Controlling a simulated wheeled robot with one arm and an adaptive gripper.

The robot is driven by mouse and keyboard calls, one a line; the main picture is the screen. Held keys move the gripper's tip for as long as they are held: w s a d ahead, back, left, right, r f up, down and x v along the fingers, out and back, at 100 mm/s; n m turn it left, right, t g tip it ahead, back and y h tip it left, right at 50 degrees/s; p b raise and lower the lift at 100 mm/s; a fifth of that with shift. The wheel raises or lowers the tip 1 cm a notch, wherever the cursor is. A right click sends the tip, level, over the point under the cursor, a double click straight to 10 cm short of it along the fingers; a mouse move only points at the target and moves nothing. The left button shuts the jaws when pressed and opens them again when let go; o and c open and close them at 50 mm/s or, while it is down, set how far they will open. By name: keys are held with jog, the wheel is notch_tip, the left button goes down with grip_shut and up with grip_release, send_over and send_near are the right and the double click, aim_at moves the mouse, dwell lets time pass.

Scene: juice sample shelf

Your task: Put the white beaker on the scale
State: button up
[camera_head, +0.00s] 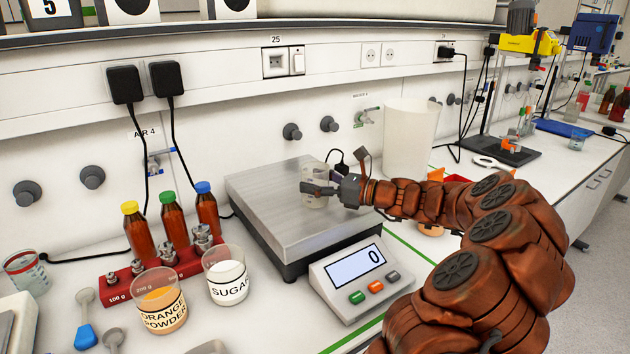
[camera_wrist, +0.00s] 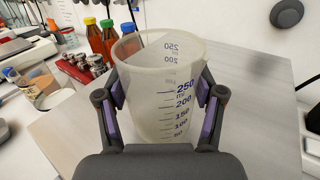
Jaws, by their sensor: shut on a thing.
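A translucent whitish beaker (camera_head: 314,172) with volume marks is over the scale's metal plate (camera_head: 265,205). My gripper (camera_head: 322,190) is shut on it, and it looks upright and empty. In the wrist view the beaker (camera_wrist: 165,110) stands between my two finger pads (camera_wrist: 160,95), its 250 mark facing me. The scale's display (camera_head: 355,264) reads 0. I cannot tell whether the beaker's base touches the plate. A larger white container (camera_head: 410,135) stands behind my gripper, to the right of the scale.
Left of the scale are a sugar beaker (camera_head: 227,278), an orange powder beaker (camera_head: 160,302), a red weight block (camera_head: 135,280) and capped brown bottles (camera_head: 172,220). The wall with sockets (camera_head: 283,62) runs behind. Most of the plate is bare.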

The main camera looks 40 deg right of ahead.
jog(key=shift+f, duration=0.1)
jog(key=o, duration=1.2)
jog(key=b+v, duration=0.1)
jog(key=v, duration=1)
jog(key=shift+s+d, duration=0.1)
jog(key=shift+d, duration=0.05)
jog(key=shift+s+d, duration=0.15)
jog(key=shift+s, duration=0.2)
